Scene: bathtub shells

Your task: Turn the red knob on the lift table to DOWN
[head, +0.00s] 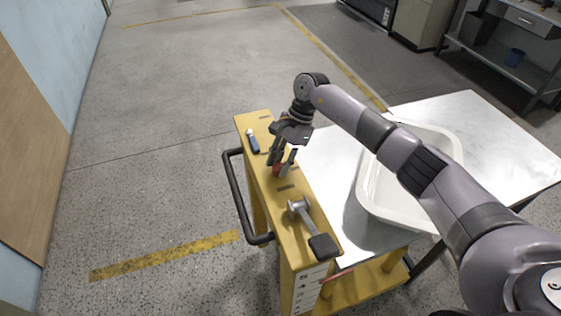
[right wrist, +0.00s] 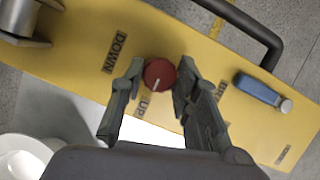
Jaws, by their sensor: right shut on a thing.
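The red knob (right wrist: 159,72) sits on the yellow top panel (right wrist: 70,50) of the lift table. Its white mark points toward the picture's bottom, roughly at the UP label (right wrist: 143,106). The DOWN label (right wrist: 115,50) is to the knob's left in the right wrist view. My right gripper (right wrist: 161,75) has one finger on each side of the knob and is shut on it. In the head view the right gripper (head: 282,168) reaches down onto the panel and partly hides the red knob (head: 277,171). My left gripper is not in view.
A grey lever with a black grip (head: 322,246) is at the panel's near end. A blue-handled switch (head: 253,144) is at its far end. A black handle bar (head: 238,200) runs along the left side. A white tub shell (head: 372,200) lies on the metal table.

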